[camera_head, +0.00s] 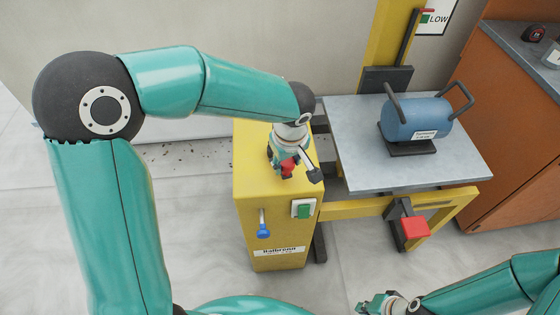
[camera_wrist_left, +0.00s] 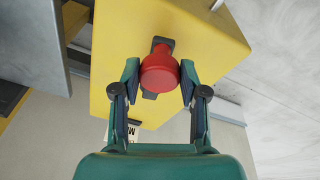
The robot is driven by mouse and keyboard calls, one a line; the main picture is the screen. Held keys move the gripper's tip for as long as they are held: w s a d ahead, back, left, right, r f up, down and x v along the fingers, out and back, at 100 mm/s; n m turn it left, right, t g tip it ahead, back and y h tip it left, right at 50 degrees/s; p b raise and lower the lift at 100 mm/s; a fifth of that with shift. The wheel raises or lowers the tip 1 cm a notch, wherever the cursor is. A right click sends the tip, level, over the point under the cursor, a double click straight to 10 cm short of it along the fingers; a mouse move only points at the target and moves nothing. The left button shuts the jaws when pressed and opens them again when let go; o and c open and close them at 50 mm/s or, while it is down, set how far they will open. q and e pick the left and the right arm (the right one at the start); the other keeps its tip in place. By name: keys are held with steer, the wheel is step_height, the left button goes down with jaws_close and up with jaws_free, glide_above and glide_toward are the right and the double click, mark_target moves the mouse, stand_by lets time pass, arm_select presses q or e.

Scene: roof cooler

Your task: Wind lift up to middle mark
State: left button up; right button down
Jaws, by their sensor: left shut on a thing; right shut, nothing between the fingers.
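The lift is a grey platform (camera_head: 345,150) on a yellow frame, beside a yellow housing (camera_head: 250,225). A blue cylinder (camera_head: 415,118) with dark handles rests on the platform. A red knob (camera_head: 287,168) sits above the housing top; the wrist view shows it round (camera_wrist_left: 160,73), over a dark bar (camera_wrist_left: 149,95). My left gripper (camera_wrist_left: 160,70) is shut on the knob, a finger at each side; it partly hides the knob in the head view. My right gripper (camera_head: 385,304) is shut and empty at the bottom.
The housing front has a green switch (camera_head: 303,208) and a blue-ended lever (camera_head: 263,230). A red pedal (camera_head: 414,227) juts out below the platform. A brown cabinet (camera_head: 520,110) stands close at the right.

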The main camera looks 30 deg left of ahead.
arm_select(q)
steer(key=shift+w+d, duration=0.1)
steer(key=shift+d, duration=0.25)
steer(key=shift+w+d, duration=0.6)
steer(key=shift+w, duration=0.1)
steer(key=shift+w+d+r, duration=0.1)
steer(key=shift+w+d, duration=0.15)
steer(key=shift+w, duration=0.2)
steer(key=shift+w+d, duration=0.2)
steer(key=shift+w, duration=0.4)
steer(key=shift+w+d, duration=0.25)
steer(key=shift+w, duration=0.55)
